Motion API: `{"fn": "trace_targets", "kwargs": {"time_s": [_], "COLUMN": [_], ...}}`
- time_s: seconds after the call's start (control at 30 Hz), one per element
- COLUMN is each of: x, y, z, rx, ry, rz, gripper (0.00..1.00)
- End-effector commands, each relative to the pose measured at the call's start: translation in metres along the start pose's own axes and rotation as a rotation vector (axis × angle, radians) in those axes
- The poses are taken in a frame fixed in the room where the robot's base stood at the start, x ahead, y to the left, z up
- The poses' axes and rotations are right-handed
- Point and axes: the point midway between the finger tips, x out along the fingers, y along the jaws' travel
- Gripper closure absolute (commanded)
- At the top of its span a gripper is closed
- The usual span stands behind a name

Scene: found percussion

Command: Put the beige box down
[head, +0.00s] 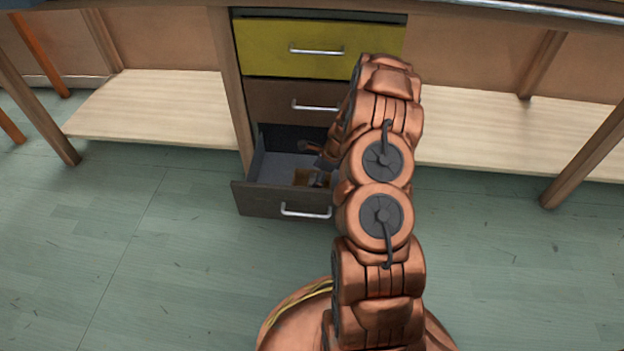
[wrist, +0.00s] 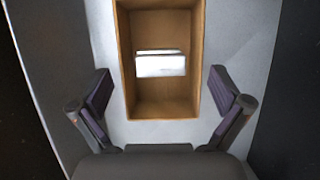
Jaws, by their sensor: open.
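The beige box (wrist: 160,108) is an open-topped, tan box lying in the open bottom drawer (wrist: 255,60). A white and silvery piece (wrist: 160,65) shows inside the box; I cannot tell what it is. My gripper (wrist: 160,92) is open, with one finger to each side of the box's near end and a gap on both sides. In the head view, my gripper (head: 318,166) is down in the drawer (head: 262,202), and the box (head: 300,177) is partly hidden by it.
A closed brown drawer (head: 275,101) and a closed yellow drawer (head: 270,45) sit above the open one. Pale wooden shelves (head: 150,110) flank the drawer unit. The drawer walls stand close around my gripper. The green floor (head: 140,240) in front is clear.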

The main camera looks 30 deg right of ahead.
Motion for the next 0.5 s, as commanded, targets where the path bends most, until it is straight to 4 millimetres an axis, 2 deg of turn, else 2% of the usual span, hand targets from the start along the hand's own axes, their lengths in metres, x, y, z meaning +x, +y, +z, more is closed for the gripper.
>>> {"fn": "trace_targets", "kwargs": {"time_s": [0.03,0.2,0.33,0.5], "x": [-0.017,-0.049,-0.067,-0.081], "y": [-0.001,-0.002,-0.001,0.000], "z": [0.002,0.002,0.001,0.001], "rx": [0.000,0.000,0.000,0.002], "ry": [0.000,0.000,0.000,-0.001], "rz": [-0.003,-0.006,-0.003,-0.001], "gripper": [0.00,0.00,0.00,0.00]}}
